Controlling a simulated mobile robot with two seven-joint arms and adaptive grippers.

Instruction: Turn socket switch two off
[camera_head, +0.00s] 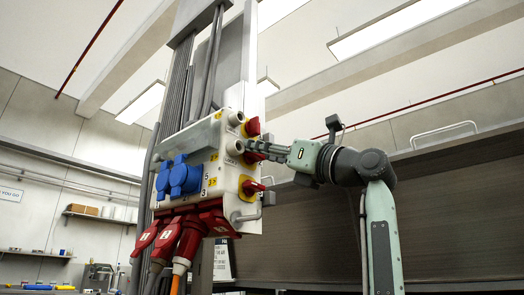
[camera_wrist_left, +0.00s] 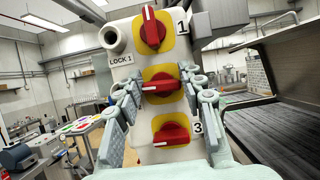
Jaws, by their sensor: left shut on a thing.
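The white socket box (camera_head: 228,150) hangs on a grey column and carries three red rotary switches on yellow plates along one side. In the left wrist view, the top switch, marked 1 (camera_wrist_left: 152,28), has its handle upright. The middle switch, socket switch two (camera_wrist_left: 162,84), has its handle lying roughly level, its white mark to the left. The bottom switch, marked 3 (camera_wrist_left: 171,134), also lies roughly level. My left gripper (camera_head: 256,147) reaches the middle switch; its fingers (camera_wrist_left: 162,90) are shut on it from both sides. The right gripper is not in view.
Blue sockets (camera_head: 178,178) sit on the box front, and red plugs with cables (camera_head: 185,236) hang below it. A dark ribbed panel (camera_head: 440,200) stands behind my arm.

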